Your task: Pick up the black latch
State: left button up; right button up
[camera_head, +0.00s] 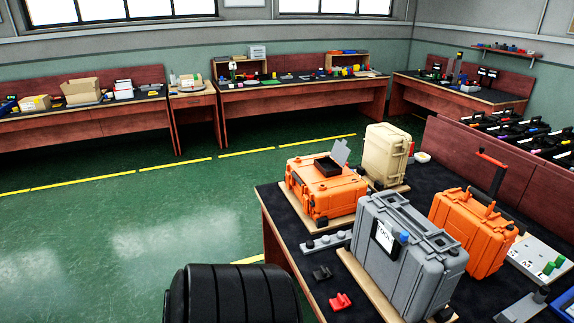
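A small black latch (322,273) lies on the dark top of the near workbench, close to its left edge. A similar red latch (340,301) lies just in front of it, apart from it. A grey bar with round knobs (326,243) lies behind the black latch. Neither of my grippers is in view, so I cannot see whether they are open or shut.
A large grey case (437,262) stands on a board right of the latches. An orange case (326,196), a beige case (386,152) and another orange case (470,235) stand around it. Green floor (110,235) lies open to the left.

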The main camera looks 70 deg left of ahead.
aim_at(321, 275)
jog(key=u, duration=1.95)
